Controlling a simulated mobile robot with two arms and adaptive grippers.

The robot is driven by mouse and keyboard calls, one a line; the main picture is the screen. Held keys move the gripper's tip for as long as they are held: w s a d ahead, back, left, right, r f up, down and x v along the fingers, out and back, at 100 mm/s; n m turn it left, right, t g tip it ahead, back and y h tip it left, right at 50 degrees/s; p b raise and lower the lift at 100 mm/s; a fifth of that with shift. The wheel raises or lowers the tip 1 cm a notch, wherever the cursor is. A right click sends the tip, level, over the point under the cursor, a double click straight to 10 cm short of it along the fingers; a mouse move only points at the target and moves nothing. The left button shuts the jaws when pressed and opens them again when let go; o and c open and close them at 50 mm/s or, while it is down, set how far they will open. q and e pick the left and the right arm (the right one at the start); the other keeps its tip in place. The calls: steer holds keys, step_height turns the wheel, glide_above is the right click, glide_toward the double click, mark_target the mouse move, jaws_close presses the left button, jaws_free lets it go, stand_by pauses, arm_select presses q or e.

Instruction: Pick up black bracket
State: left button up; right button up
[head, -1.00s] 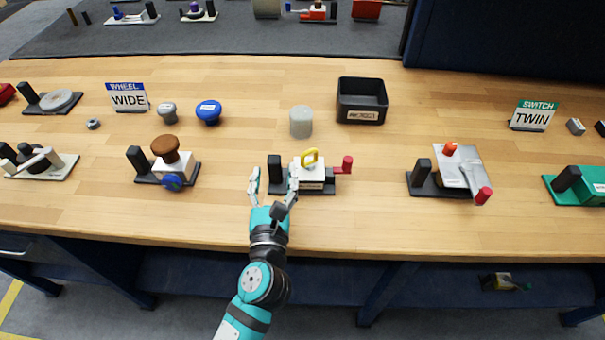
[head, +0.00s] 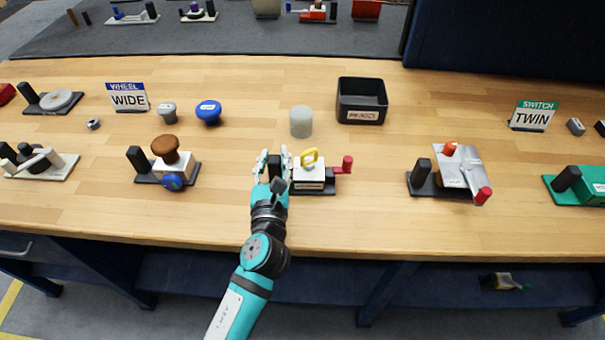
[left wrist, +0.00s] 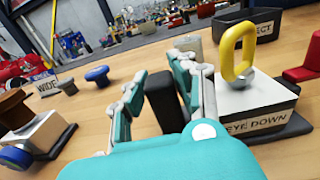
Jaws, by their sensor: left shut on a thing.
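The black bracket (head: 275,167) is an upright black post at the left end of a dark base plate. My left gripper (head: 274,158) has its fingers on both sides of the post and is shut on it. In the left wrist view the post (left wrist: 163,98) stands upright between the two fingers (left wrist: 165,85). Beside it on the same base is a white block (head: 309,176) with a yellow eye (head: 310,157) on top and a red-knobbed handle (head: 347,164) at its right. The block's label reads "EYE DOWN". My right gripper is not in view.
A grey cylinder (head: 301,121) and a black bin (head: 362,100) stand behind. To the left is a unit with a brown knob (head: 165,149); to the right is a unit with a tilted metal plate (head: 460,168). The wooden top is clear in front of the base.

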arm_select(q)
jaws_close()
steer(key=shift+r, duration=0.1)
step_height(320, 180, up, 9)
steer(key=shift+f, duration=4.15)
steer(key=shift+f, duration=0.5)
steer(key=shift+f, duration=0.1)
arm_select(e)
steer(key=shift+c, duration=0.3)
